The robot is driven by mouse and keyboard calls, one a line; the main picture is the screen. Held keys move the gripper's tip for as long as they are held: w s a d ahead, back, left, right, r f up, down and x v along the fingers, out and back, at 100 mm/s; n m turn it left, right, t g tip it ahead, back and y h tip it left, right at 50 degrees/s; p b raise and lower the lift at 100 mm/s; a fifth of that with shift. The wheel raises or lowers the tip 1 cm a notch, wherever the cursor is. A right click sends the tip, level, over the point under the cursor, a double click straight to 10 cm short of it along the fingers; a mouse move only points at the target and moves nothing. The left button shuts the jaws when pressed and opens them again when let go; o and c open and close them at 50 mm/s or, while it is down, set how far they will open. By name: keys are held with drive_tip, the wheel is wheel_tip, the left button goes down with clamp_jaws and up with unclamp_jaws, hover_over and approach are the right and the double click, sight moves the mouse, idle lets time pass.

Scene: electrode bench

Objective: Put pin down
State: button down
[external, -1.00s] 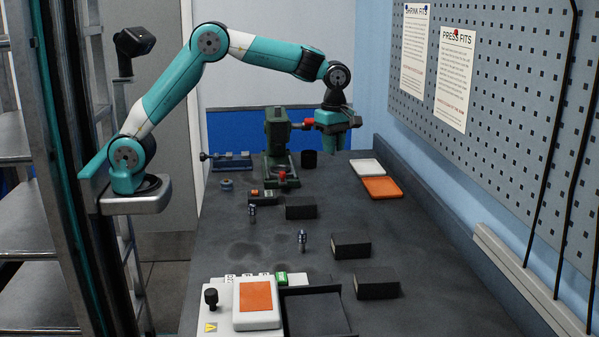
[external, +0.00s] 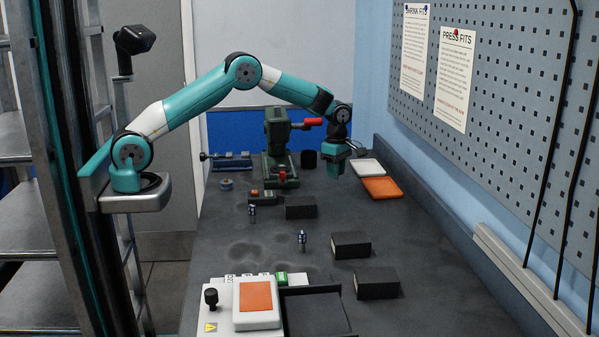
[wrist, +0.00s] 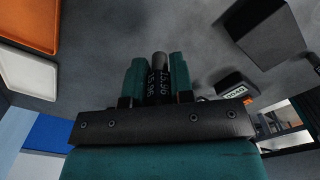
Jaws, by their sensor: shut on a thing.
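My gripper (external: 336,168) is pointing down over the bench at the back, left of the orange and white trays. In the wrist view, its two teal fingers (wrist: 157,64) are shut on a dark pin (wrist: 160,80) with pale printed figures. I cannot make out the pin in the external view, nor whether its end touches the bench.
The orange tray (external: 382,188) and white tray (external: 367,167) lie to the right. A green press (external: 277,145) with a red handle stands to the left. Black blocks (external: 300,208) and small upright metal parts (external: 302,241) are nearer the camera. Bare bench lies between them.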

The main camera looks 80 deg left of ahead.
sight(335, 200)
drive_tip(key=shift+f+p, duration=0.5)
drive_tip(key=shift+f, duration=2.95)
drive_tip(key=shift+f, duration=0.1)
drive_tip(key=shift+f, duration=0.15)
drive_tip(key=c, duration=1)
unclamp_jaws()
